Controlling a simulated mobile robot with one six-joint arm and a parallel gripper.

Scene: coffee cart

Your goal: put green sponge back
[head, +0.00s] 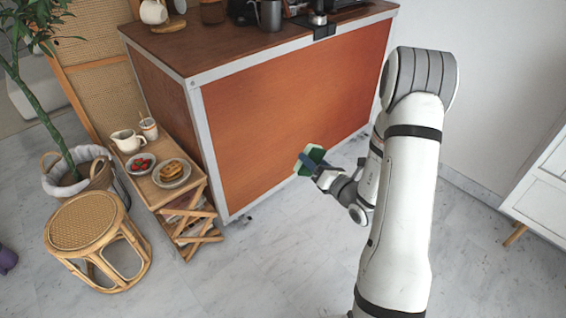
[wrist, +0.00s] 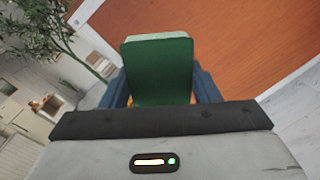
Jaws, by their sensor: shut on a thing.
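The green sponge (wrist: 158,72) is held in my gripper (wrist: 160,90), between two blue fingers in the wrist view. Its far edge is paler. In the head view the sponge (head: 311,158) shows at the end of my arm, in the air in front of the cart's orange panel. My gripper (head: 312,163) is shut on it there. The place where the sponge belongs cannot be told from these frames.
The coffee cart (head: 290,110) has a brown top (head: 210,52) with a grey mug (head: 269,15) and other items. At left stand a small wooden table (head: 142,185) with food, a rattan stool (head: 88,222) and a potted plant (head: 75,170). The front floor is clear.

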